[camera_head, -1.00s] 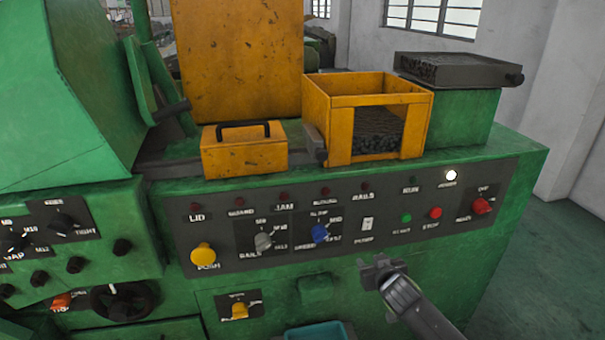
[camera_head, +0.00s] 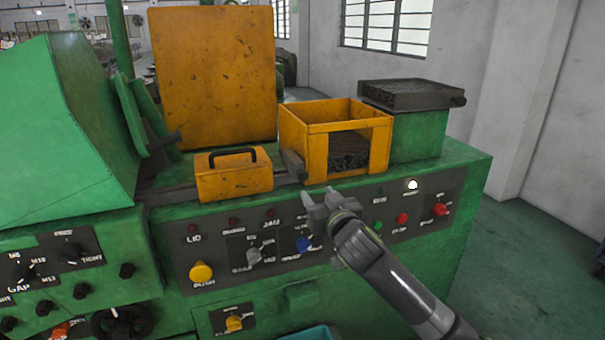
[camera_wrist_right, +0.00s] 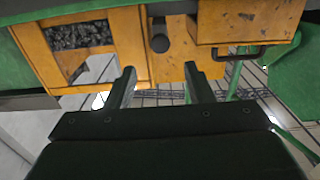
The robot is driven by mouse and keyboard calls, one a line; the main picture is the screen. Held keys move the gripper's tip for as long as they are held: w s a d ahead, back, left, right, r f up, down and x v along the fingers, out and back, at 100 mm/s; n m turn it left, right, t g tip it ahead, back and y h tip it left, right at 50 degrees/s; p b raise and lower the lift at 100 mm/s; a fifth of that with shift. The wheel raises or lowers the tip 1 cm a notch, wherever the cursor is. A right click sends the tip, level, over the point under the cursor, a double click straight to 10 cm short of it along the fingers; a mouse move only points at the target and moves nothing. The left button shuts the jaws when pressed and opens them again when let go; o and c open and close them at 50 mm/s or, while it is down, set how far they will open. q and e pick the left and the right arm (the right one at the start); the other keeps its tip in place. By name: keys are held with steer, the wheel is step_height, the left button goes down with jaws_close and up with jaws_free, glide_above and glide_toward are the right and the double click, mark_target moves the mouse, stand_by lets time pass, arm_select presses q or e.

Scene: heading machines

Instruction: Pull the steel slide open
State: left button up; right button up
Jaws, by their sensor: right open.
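The steel slide (camera_head: 293,165) is a narrow grey bar with a dark end, between a small yellow box and the open-fronted yellow bin. In the right wrist view, its dark round end (camera_wrist_right: 160,42) lies above the gap between my fingers, apart from them. My right gripper (camera_head: 319,203) is open and empty in front of the control panel, below and slightly right of the slide's end. Its two fingers also show in the right wrist view (camera_wrist_right: 161,86). My left gripper is not in view.
The yellow box (camera_head: 234,176) with a black handle sits left of the slide. The yellow bin (camera_head: 290,133) holds dark small parts. A dark tray (camera_head: 410,95) rests on a green block at right. Knobs and buttons cover the panel (camera_head: 261,240) below. Floor is open at right.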

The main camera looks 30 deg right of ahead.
mark_target(304, 177)
steer(key=p+x, duration=0.2)
steer(key=x, duration=0.7)
steer(key=shift+w+r, duration=0.1)
steer(key=shift+w, duration=0.3)
steer(key=shift+p+x, duration=0.45)
steer(key=shift+x, duration=0.45)
jaws_close()
